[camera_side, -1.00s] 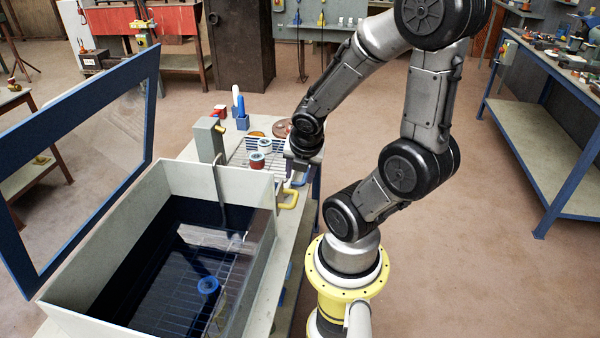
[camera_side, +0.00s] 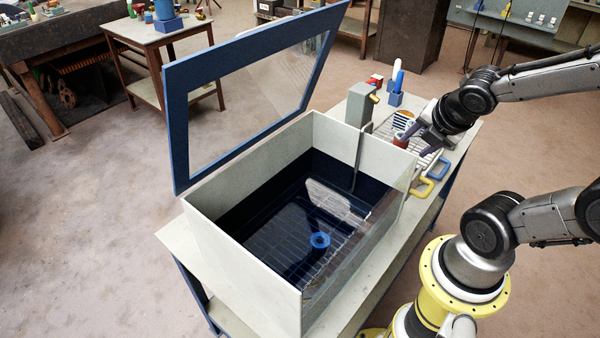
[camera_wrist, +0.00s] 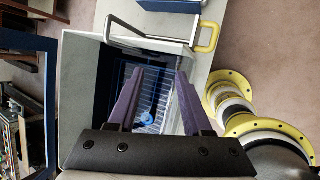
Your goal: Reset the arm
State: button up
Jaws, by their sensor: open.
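My gripper (camera_side: 420,139) is in the side view above the wire rack (camera_side: 420,160), at the far right end of the tank. In the wrist view its two purple fingers (camera_wrist: 157,85) are apart with nothing between them. A blue-lined pipe (camera_side: 320,240) stands inside the open tank (camera_side: 240,250); its blue ring also shows in the wrist view (camera_wrist: 147,117), well beyond the fingers. A red pipe (camera_side: 400,140) is on the rack beside my gripper, partly hidden by it. A pale banded pipe (camera_side: 403,119) is just behind it.
The tank's blue-framed glass lid (camera_side: 178,130) stands raised. A yellow handle (camera_side: 422,187) is at the bench's right side. A grey box (camera_side: 360,104) and a blue holder (camera_side: 395,98) stand behind the tank.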

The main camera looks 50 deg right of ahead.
jog(key=s+a+r+m+y, duration=0.3)
jog(key=a+r+m, duration=0.4)
jog(key=m, duration=1.1)
jog(key=a+y, duration=0.1)
jog(key=a, duration=0.3)
jog(key=shift+s+a+r+m+t, duration=0.15)
jog(key=shift+a+m+t, duration=0.15)
jog(key=shift+a, duration=0.1)
dwell(0.3)
